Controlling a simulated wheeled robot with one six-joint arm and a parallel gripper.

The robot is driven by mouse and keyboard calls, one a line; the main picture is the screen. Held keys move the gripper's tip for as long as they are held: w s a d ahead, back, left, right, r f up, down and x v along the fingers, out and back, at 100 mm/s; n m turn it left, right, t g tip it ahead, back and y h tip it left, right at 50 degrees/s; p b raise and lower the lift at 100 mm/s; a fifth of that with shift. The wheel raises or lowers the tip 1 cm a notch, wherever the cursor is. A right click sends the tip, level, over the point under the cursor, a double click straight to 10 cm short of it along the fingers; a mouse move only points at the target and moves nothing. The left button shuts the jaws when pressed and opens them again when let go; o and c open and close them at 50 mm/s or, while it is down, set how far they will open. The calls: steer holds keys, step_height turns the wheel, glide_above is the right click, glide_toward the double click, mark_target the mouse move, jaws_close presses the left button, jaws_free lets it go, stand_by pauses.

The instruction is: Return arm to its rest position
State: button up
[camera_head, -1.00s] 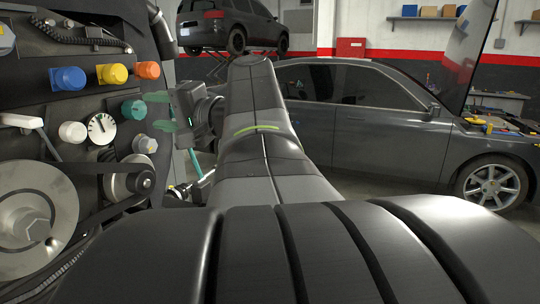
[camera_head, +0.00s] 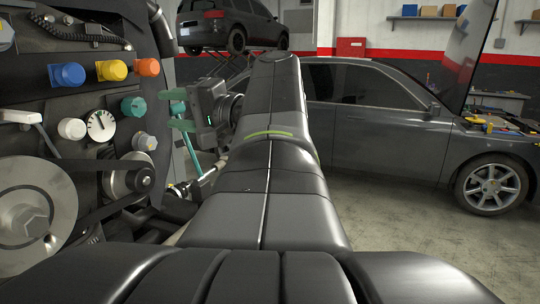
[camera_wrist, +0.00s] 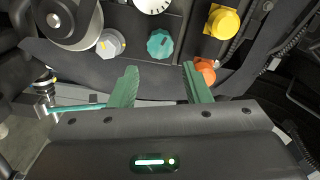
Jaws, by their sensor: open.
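My gripper (camera_head: 180,117) has two green fingers and is open and empty. In the head view it is left of my arm, close to the right edge of the engine panel (camera_head: 62,103). In the wrist view the open fingers (camera_wrist: 158,88) point toward the panel, with a teal knob (camera_wrist: 160,43) beyond the gap between them. An orange cap (camera_wrist: 206,70) shows by the tip of the right finger. I cannot tell from the overlap whether anything touches. My arm hides part of the space behind it.
The panel carries a blue cap (camera_head: 67,75), a yellow cap (camera_head: 111,70), a white dial (camera_head: 101,125) and pulleys (camera_head: 32,222). A dark car (camera_head: 375,125) stands at the right, and another car (camera_head: 228,24) is raised behind. Floor between arm and car (camera_head: 400,235) is clear.

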mark_target(139, 107)
steer(key=p+x, duration=0.2)
steer(key=x, duration=0.9)
steer(key=shift+r, duration=0.1)
steer(key=shift+n+b, duration=0.35)
steer(key=shift+n, duration=0.05)
steer(key=shift+s+d+n, duration=0.1)
steer(key=shift+n, duration=0.8)
steer(key=n, duration=0.3)
steer(key=shift+b, duration=0.35)
steer(key=n+p, duration=0.1)
steer(key=n, duration=0.5)
